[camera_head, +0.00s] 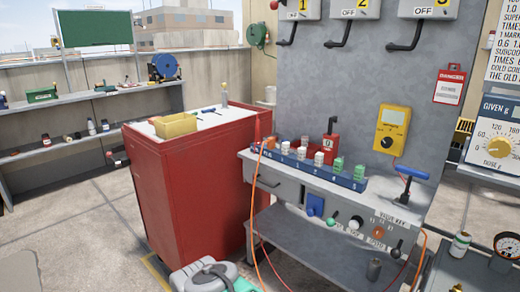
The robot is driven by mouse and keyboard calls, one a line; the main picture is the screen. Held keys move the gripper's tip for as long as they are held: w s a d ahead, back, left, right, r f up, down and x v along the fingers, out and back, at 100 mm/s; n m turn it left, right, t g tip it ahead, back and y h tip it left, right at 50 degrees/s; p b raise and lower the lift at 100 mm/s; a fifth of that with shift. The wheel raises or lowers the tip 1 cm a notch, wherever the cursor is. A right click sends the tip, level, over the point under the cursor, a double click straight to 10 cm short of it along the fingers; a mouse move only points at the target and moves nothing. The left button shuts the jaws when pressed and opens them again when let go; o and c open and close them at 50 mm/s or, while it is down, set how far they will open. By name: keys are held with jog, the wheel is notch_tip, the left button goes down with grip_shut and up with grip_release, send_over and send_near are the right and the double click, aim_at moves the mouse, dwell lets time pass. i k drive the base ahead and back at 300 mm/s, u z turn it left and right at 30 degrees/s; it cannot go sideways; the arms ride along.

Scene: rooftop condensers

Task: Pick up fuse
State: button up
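Small cylinders that look like fuses stand in a row in a long blue numbered rack (338,179) on the grey workbench. White ones (301,153) are toward the left and middle, and green ones (358,172) are at the right end. An orange piece (268,151) is near the rack's left end. I cannot tell which one the task means. My gripper is not in view.
A red cabinet (190,195) with a yellow tray (176,126) stands left of the bench. A yellow meter (391,130) hangs above the bench, and a blue-handled tool (412,173) stands right of the rack. A grey case-like object (190,278) is low in front. Floor at left is clear.

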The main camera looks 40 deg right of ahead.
aim_at(301, 151)
jog(key=z, duration=0.2)
jog(key=i, duration=0.85)
jog(key=z, duration=0.45)
